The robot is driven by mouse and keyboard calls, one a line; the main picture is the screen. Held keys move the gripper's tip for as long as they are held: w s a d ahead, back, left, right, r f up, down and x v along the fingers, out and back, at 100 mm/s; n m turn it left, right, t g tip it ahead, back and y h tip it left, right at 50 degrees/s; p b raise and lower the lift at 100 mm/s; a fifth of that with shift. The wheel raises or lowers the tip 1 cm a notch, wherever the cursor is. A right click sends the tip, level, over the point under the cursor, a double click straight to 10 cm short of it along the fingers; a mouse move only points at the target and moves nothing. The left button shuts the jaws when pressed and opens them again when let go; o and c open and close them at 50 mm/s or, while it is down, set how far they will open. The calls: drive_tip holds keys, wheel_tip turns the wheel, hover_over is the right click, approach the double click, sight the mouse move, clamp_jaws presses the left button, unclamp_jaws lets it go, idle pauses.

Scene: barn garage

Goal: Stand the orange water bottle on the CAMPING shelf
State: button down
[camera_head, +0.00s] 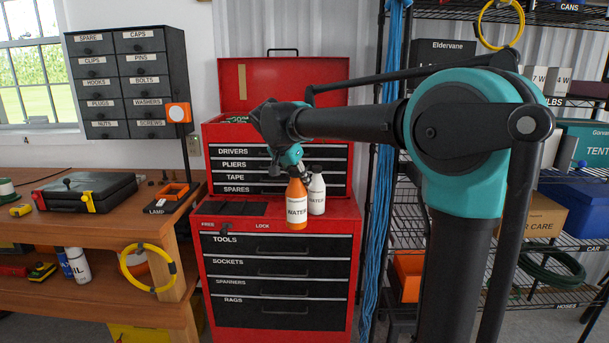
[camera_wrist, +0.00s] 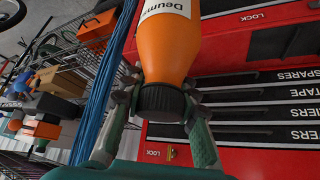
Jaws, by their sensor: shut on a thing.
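The orange water bottle (camera_head: 297,208) with a white label is upright in the head view, at the front of the red cabinet's top. I cannot tell whether its base touches the cabinet. My gripper (camera_head: 296,172) is shut on its dark cap from above. In the wrist view the bottle (camera_wrist: 170,45) extends away from my gripper (camera_wrist: 160,100), with the cap between the fingers. A white water bottle (camera_head: 317,195) stands close behind it to the right. A wire rack (camera_head: 540,238) stands at the right, partly hidden by my arm. No CAMPING label is readable.
The red tool chest (camera_head: 225,130) with a raised lid stands behind the bottles. Blue ropes (camera_head: 382,215) hang between the cabinet and rack. A wooden bench (camera_head: 100,225) is left.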

drive_tip(key=w+d+f+n+t+y, duration=0.1)
drive_tip(key=w+d+f+n, duration=0.3)
drive_tip(key=f, duration=0.6)
drive_tip(key=w+d+f+y, duration=0.1)
drive_tip(key=w+d+f, duration=0.1)
drive_tip(key=d+f, duration=0.5)
drive_tip(key=s+d+f+n+y, duration=0.1)
drive_tip(key=s+d+f+n, duration=0.1)
drive_tip(key=d+f, duration=0.7)
wheel_tip(320, 180, down, 6)
drive_tip(key=shift+s+d+r+n+y, duration=0.1)
drive_tip(key=shift+s+d+n+y, duration=0.15)
drive_tip(key=shift+n+y, duration=0.2)
drive_tip(key=shift+a, duration=0.15)
